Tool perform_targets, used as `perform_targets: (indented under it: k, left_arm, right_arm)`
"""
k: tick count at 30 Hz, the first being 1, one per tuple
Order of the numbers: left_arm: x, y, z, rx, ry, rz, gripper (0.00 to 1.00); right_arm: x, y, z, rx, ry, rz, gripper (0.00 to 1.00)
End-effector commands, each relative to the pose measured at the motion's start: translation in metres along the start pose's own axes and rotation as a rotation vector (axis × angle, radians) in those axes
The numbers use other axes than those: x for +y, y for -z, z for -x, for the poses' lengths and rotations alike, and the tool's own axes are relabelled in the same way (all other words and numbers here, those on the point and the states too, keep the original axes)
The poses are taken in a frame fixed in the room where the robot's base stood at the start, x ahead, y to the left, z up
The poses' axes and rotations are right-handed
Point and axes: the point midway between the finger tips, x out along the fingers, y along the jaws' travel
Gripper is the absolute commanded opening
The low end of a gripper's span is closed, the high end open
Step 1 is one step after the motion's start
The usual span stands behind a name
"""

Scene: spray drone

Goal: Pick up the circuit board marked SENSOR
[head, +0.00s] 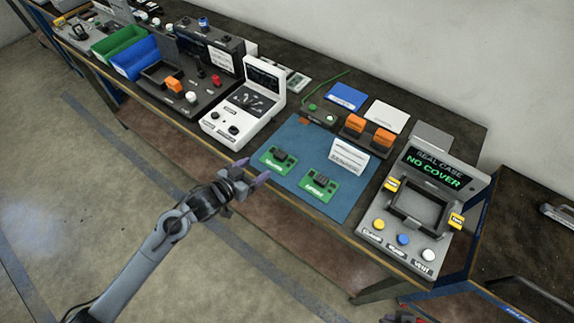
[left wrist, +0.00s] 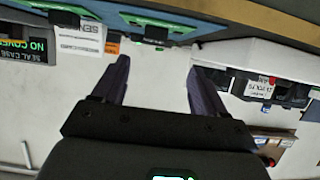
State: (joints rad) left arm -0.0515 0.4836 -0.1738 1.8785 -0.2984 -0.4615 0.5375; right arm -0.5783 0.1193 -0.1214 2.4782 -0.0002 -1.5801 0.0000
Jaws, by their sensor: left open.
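Two green circuit boards lie on a blue mat (head: 301,142), a left one (head: 274,163) and a right one (head: 316,187). Each has a dark block on top and a small printed label that I cannot read surely. A white card (head: 346,158) stands behind them; in the left wrist view the card (left wrist: 88,40) appears upside down with letters like "SENS". My left gripper (head: 254,172) is open and empty, in front of the table edge and apart from the left board. Its spread fingers (left wrist: 158,70) show in the left wrist view.
A grey case station (head: 372,222) reading "NO COVER" stands to the right. A white device (head: 226,128) stands to the left of the mat. Orange blocks (head: 353,124) sit behind it. Blue and green bins (head: 135,57) are further left. A dark and red part shows at the bottom edge.

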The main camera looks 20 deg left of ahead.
Motion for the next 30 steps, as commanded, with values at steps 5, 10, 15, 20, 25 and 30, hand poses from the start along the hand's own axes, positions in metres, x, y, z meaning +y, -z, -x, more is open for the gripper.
perform_targets:
  k: [5,10,15,20,25,30]
  left_arm:
    - [-0.001,0.001,-0.022,0.009,0.001,0.000,0.72]
    - [0.000,0.001,-0.044,0.008,0.001,0.000,0.72]
    - [0.001,0.002,-0.056,0.007,0.000,-0.002,0.72]
    - [0.002,0.000,-0.065,0.007,0.000,0.000,0.72]
    - [0.006,-0.002,-0.087,0.008,0.001,-0.001,0.72]
    - [0.007,-0.002,-0.104,0.008,0.000,-0.001,0.72]
  right_arm:
    - [-0.001,-0.002,-0.007,0.003,0.001,-0.002,0.00]
    - [-0.001,-0.003,-0.010,0.003,0.001,-0.002,0.00]
    - [0.000,-0.003,-0.012,0.003,0.000,-0.002,0.00]
    - [0.000,-0.004,-0.014,0.003,0.000,-0.002,0.00]
    - [0.000,-0.007,-0.020,0.001,-0.001,-0.001,0.00]
    - [0.000,-0.008,-0.024,0.000,-0.003,0.001,0.00]
